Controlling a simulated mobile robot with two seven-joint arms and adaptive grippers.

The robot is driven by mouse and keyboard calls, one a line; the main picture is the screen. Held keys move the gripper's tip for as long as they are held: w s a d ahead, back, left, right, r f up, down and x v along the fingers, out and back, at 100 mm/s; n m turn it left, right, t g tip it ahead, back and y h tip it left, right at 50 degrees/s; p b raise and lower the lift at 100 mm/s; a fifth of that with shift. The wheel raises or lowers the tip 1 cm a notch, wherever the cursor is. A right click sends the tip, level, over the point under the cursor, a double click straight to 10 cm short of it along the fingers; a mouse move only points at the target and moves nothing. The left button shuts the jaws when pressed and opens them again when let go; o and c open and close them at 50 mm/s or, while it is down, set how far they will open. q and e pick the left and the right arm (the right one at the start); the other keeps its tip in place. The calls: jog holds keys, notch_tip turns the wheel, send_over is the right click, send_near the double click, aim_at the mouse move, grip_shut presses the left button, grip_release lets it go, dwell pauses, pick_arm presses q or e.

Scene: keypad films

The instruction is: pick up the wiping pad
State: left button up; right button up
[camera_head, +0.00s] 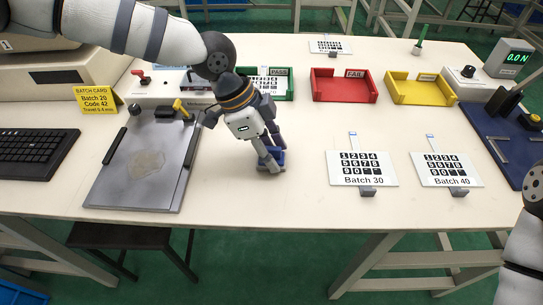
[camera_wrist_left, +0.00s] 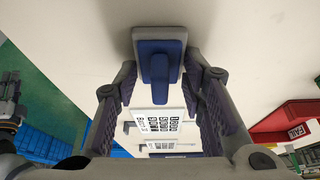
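The wiping pad (camera_wrist_left: 176,36) is a grey block with a blue top and a raised blue handle, lying on the white table. In the head view it shows only partly (camera_head: 272,170), under my left gripper (camera_head: 268,150). My left gripper points down at it. In the left wrist view the two fingers of this gripper (camera_wrist_left: 161,82) are spread, one on each side of the blue handle, with a gap on both sides.
A grey plate (camera_head: 119,185) with a pale patch lies left of my gripper. Keypad films Batch 30 (camera_head: 341,179) and Batch 40 (camera_head: 425,179) lie to the right. Green, red (camera_head: 326,92) and yellow (camera_head: 405,92) trays stand behind. The front middle of the table is clear.

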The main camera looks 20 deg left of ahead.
pick_arm(q)
jog(key=shift+c, duration=0.8)
